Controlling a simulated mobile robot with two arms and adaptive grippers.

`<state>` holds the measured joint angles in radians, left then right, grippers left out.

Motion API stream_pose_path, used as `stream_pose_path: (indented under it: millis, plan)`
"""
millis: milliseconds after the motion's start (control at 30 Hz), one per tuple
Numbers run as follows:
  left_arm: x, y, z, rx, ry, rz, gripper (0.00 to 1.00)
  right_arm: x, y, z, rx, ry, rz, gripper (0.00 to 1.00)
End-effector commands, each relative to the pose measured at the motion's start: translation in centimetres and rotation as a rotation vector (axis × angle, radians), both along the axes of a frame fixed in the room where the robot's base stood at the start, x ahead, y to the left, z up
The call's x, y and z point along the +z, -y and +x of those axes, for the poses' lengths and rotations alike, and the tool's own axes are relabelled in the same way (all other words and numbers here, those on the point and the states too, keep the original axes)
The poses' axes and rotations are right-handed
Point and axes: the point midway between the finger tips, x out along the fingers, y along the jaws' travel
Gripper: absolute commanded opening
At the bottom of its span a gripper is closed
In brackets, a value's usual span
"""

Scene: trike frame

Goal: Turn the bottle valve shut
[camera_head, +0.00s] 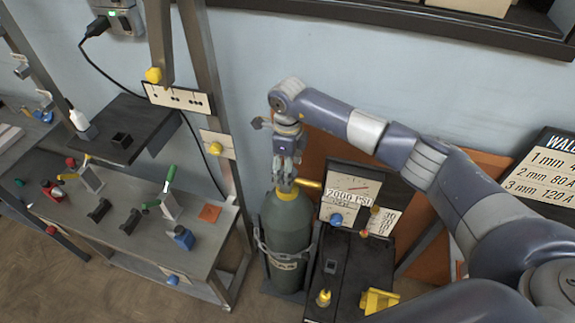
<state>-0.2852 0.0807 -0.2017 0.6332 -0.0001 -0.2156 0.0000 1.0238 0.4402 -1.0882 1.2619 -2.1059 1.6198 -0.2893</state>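The dark green gas bottle (286,228) stands upright, with a chain around its middle. Its yellow valve (309,184) shows at the top, with a yellow part sticking out to the right. My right gripper (285,182) points down at the bottle top from above, its arm coming in from the right. Its fingers are at the valve and hide part of it. I cannot tell whether they touch or close on it. My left gripper is not in view.
A white gauge panel (348,193) reading 2000 PSI stands right of the bottle, above a dark cart (345,262) with a yellow bracket (378,300). A grey workbench (140,238) with clamps and tools is at the left, beside an upright metal post (212,85).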

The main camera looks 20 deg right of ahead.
Motion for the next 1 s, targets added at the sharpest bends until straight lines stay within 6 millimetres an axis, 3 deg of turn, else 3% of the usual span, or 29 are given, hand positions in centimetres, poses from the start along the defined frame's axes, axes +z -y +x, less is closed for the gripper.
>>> stream_pose_path:
  millis: [167, 400, 733, 1000]
  plan:
    - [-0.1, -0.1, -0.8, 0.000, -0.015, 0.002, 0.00, 0.0, 0.0, 0.0, 0.000, 0.001, 0.001, 0.68]
    - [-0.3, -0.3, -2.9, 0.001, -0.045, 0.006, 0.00, 0.0, 0.0, 0.0, 0.000, 0.001, 0.001, 0.23]
    - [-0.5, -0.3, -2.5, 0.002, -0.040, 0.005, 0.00, 0.0, -0.1, 0.0, -0.029, 0.001, 0.002, 0.23]
    - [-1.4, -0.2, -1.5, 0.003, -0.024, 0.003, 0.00, -0.1, -0.1, 0.1, -0.176, 0.003, 0.003, 0.23]
